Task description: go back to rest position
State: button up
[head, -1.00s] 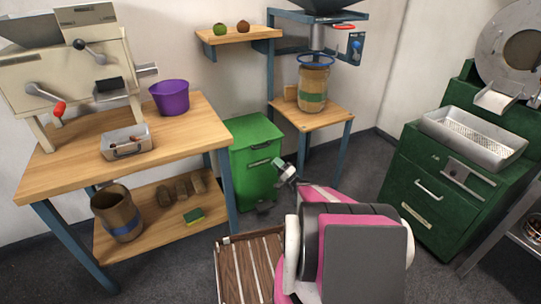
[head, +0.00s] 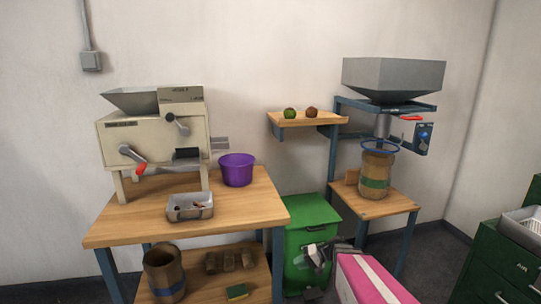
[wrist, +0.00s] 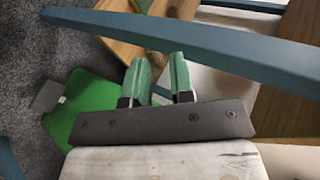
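My gripper (head: 308,258) is low in front of the green bin (head: 314,214) in the head view, with my pink and white arm at the bottom edge. In the wrist view my gripper's two green fingers (wrist: 160,70) stand a little apart with nothing between them, so it is open and empty. The green bin (wrist: 88,112) also shows there at the left, apart from the fingers. A blue metal bar (wrist: 190,38) crosses close beyond the fingertips. I cannot tell the exact gap to it.
The wooden workbench (head: 120,235) stands left, carrying a cream machine (head: 150,140), a purple bucket (head: 237,172) and a metal tray (head: 190,212). The bagging stand (head: 375,208) holds a sack (head: 376,182) at right. A green cabinet (head: 500,262) is far right.

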jog(key=s+d+r+h, duration=0.6)
jog(key=s+h, duration=0.1)
jog(key=h, duration=0.4)
jog(key=shift+s+d+g, duration=0.15)
jog(key=shift+d+g, duration=0.05)
jog(key=shift+g, duration=0.1)
dwell(0.8)
